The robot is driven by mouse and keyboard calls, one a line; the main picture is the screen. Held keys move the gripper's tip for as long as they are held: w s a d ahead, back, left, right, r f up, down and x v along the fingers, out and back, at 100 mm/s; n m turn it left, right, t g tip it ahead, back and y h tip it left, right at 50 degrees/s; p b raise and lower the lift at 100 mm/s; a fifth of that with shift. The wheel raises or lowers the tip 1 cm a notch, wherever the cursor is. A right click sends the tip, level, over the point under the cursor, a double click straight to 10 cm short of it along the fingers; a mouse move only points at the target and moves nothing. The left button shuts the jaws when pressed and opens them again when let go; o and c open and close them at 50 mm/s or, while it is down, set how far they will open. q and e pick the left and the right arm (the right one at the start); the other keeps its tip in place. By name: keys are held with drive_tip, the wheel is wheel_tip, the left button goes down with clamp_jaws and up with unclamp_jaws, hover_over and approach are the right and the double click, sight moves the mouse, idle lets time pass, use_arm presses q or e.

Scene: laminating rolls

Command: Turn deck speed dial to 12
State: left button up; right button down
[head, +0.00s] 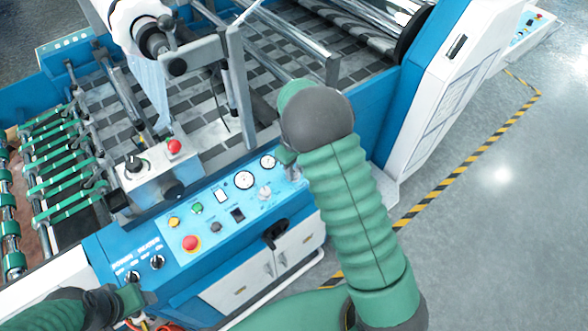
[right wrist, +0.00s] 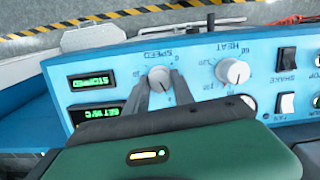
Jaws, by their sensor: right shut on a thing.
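The deck speed dial (right wrist: 159,77) is a white round knob under the label SPEED on the blue control panel, which appears upside down in the right wrist view. My right gripper (right wrist: 162,90) is shut on it, with one dark finger on each side. The exact setting of its pointer is too small to read. In the head view my right gripper (head: 289,159) is at the panel's right end, and the arm hides the dial. My left gripper (head: 134,298) is at the lower left, away from the dial; its jaws are unclear.
The white heat dial (right wrist: 232,71) is beside the speed dial. A display (right wrist: 92,82) reads STOPPED, and another (right wrist: 96,113) shows a set temperature. A red button (head: 191,243) and gauges (head: 243,180) are on the same panel. Floor at the right is clear.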

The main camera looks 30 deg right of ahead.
sight(295, 171)
idle(0.4)
drive_tip(key=c, duration=1.1)
unclamp_jaws()
wheel_tip(295, 171, up, 17)
drive_tip(key=shift+f+b, duration=0.15)
drive_tip(key=shift+b, duration=0.55)
